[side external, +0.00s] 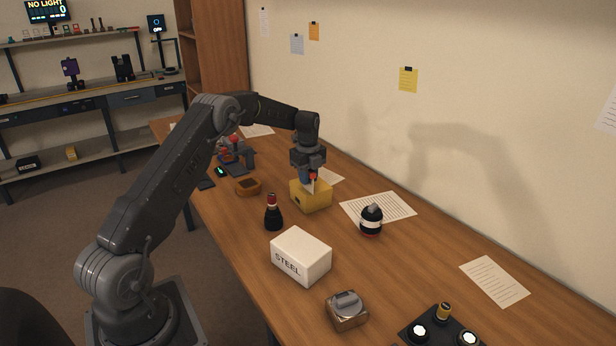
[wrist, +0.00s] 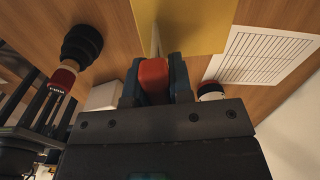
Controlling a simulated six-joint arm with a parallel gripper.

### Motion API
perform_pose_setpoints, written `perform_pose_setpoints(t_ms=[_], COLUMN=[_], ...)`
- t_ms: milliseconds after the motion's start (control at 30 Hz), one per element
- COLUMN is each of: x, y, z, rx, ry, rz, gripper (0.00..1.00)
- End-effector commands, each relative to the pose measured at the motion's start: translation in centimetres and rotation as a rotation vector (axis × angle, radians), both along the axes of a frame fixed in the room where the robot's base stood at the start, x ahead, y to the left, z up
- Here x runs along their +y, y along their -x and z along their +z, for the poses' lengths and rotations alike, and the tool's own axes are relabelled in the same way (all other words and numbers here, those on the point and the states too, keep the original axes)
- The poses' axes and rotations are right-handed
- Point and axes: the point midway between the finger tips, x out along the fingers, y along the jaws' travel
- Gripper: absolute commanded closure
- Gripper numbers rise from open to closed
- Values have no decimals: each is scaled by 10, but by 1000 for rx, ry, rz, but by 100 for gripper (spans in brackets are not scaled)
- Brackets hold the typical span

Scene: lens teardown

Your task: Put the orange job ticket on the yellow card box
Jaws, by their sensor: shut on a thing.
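The yellow card box (side external: 318,200) stands on the wooden bench, and its yellow face fills the top middle of the wrist view (wrist: 200,25). My gripper (side external: 311,178) points down just over the box.
A black bottle with a red cap (side external: 273,214) stands left of the box. A white STEEL box (side external: 301,257) is nearer the camera. A small brown tray (side external: 248,187) lies left.

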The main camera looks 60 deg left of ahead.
Motion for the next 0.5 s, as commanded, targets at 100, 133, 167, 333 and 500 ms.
perform_pose_setpoints(t_ms=[100, 133, 167, 333, 500], x=[0, 0, 0, 0, 0], y=[0, 0, 0, 0, 0], z=[-3, -3, -3, -3, -3], rx=[1, 1, 1, 0, 0], ry=[1, 0, 0, 0, 0], rz=[0, 0, 0, 0, 0], gripper=[100, 77, 74, 58, 54])
